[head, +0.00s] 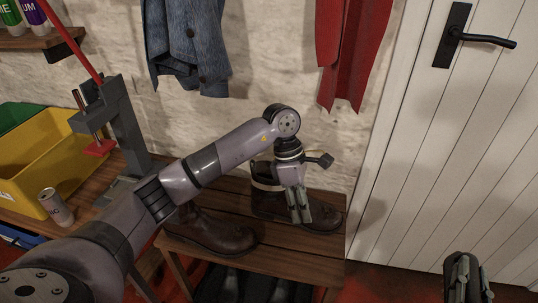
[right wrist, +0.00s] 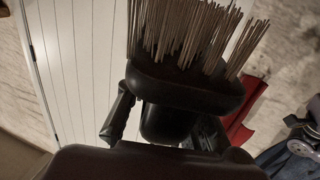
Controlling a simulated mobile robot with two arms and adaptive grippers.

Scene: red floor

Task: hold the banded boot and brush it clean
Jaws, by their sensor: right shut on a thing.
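The banded boot (head: 264,181), dark with a pale band around its shaft, stands on the wooden bench (head: 322,250). Its toe points right, and my left arm and gripper hide part of it. My left gripper (head: 299,214) points down in front of the boot; I cannot tell whether its fingers are open or touching the boot. My right gripper (head: 466,289) is at the bottom right in the head view, apart from the boot. In the right wrist view, my right gripper (right wrist: 165,128) is shut on a dark brush (right wrist: 190,88) with pale bristles pointing up.
A brown boot (head: 212,232) without a visible band stands on the bench to the left. A yellow bin (head: 45,165), a can (head: 52,205) and a grey stand (head: 122,130) are at the left. Clothes hang above. A white door (head: 450,150) is at the right.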

